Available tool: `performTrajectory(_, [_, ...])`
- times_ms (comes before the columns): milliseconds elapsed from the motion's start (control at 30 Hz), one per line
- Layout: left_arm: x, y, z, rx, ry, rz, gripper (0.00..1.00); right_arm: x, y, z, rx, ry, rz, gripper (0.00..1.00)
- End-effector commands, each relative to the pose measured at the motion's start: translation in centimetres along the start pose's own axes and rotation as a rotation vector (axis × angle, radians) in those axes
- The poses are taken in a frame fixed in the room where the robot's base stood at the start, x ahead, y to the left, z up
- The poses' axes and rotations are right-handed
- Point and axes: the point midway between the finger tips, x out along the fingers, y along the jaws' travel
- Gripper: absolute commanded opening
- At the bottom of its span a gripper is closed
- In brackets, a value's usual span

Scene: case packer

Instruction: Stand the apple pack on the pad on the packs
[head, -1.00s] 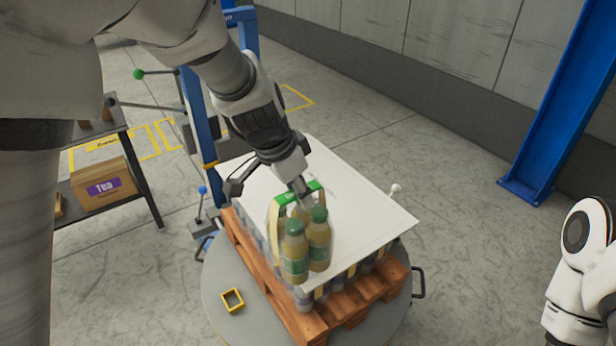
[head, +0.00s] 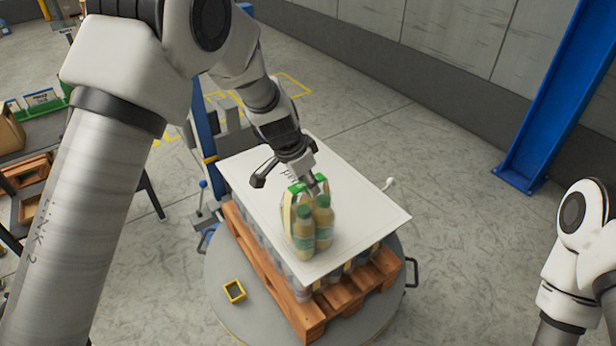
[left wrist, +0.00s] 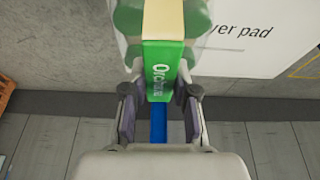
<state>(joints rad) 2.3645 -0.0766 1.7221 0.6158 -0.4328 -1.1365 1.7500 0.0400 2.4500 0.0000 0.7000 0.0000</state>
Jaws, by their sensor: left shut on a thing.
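The apple pack (head: 309,222) is a group of yellowish bottles with green caps, joined by a green and cream carrier band. My left gripper (head: 313,183) is shut on the green top of the band, with the bottles upright below. In the left wrist view the band (left wrist: 162,68) shows between the two fingers (left wrist: 160,100). The white pad (head: 250,178) lies flat on the packs (head: 262,243) on a wooden pallet. The apple pack is over the pad's front part; I cannot tell whether its bottoms touch it. My right gripper is out of view.
The pallet (head: 312,322) stands on a round grey platform (head: 222,262) with a small yellow frame (head: 234,291) on it. A blue post (head: 550,100) rises at the right. The pad's back and right parts are clear. A shelf with a carton stands at the left.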

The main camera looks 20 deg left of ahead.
Motion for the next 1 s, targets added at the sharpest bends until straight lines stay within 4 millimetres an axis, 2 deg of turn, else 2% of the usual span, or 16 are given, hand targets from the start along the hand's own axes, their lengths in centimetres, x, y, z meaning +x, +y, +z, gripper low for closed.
performTrajectory(133, [0.2, -0.1, 0.0, 0.0, 0.003, -0.002, 0.0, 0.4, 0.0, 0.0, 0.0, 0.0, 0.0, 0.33])
performTrajectory(167, [0.2, 0.0, 0.1, 0.0, 0.0, 0.0, 0.38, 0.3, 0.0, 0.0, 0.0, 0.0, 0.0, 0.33])
performTrajectory(200, [0.2, 0.0, 0.1, 0.0, 0.0, 0.0, 0.52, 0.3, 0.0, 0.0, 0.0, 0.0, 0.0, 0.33])
performTrajectory(467, [0.2, 0.0, 0.1, 0.0, 0.0, 0.0, 0.53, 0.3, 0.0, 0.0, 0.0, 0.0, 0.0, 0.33])
performTrajectory(567, [-0.3, 0.0, -0.1, 0.0, 0.0, 0.0, 0.53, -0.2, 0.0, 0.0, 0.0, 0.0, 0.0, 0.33])
performTrajectory(633, [-0.8, 0.0, 0.0, 0.0, 0.002, -0.001, 0.53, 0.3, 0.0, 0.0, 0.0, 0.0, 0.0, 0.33])
performTrajectory(767, [-3.5, -0.1, 0.0, 0.001, 0.004, -0.003, 0.53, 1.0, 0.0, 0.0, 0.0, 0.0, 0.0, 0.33])
performTrajectory(1000, [-9.6, 0.0, 0.0, 0.001, 0.004, -0.002, 0.53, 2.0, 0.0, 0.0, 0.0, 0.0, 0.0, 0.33])
